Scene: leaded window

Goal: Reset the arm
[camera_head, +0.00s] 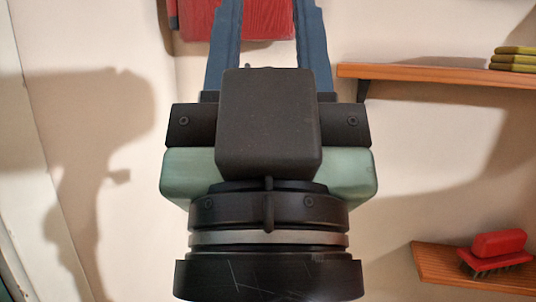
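My gripper (268,12) fills the middle of the head view and points up and away. Its two blue fingers stand wide apart, with nothing seen between them except the background. The fingertips reach the top edge of the picture, so their very ends may be cut off. My black and pale green wrist is below the fingers and hides much of the wall.
A red object (265,22) shows behind the fingers at the top. At right, a wooden shelf (430,73) holds stacked yellow-green items (514,59). A lower shelf (440,266) holds a red brush (497,250). Bare wall (120,60) is at left.

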